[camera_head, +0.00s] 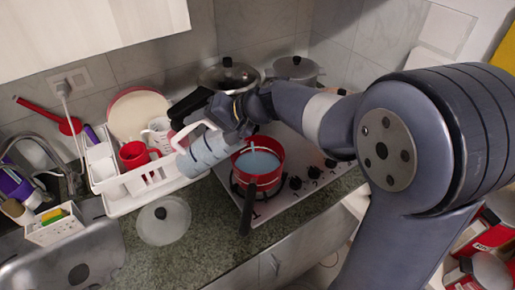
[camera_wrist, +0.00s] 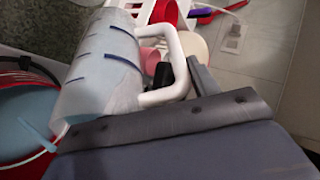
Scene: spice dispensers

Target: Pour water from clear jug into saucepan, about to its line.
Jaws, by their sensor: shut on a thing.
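The clear jug (camera_head: 205,151) has a white handle and lies tipped on its side, left of the saucepan. My gripper (camera_head: 224,118) is shut on its handle. In the wrist view the jug (camera_wrist: 105,65) shows dark blue level marks, with its lower end at the saucepan's rim. The red saucepan (camera_head: 277,151) stands on the hob with its dark handle towards the front. Pale blue water (camera_head: 258,162) lies in it. A thin pale blue streak (camera_wrist: 38,135) shows over the pan in the wrist view; I cannot tell whether it is falling water. The saucepan's line is not distinguishable.
A white dish rack (camera_head: 120,203) with a red mug (camera_head: 133,154) stands left of the jug. A glass lid (camera_head: 163,221) lies on the counter in front. Lidded pots (camera_head: 297,69) stand behind. The sink is at far left.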

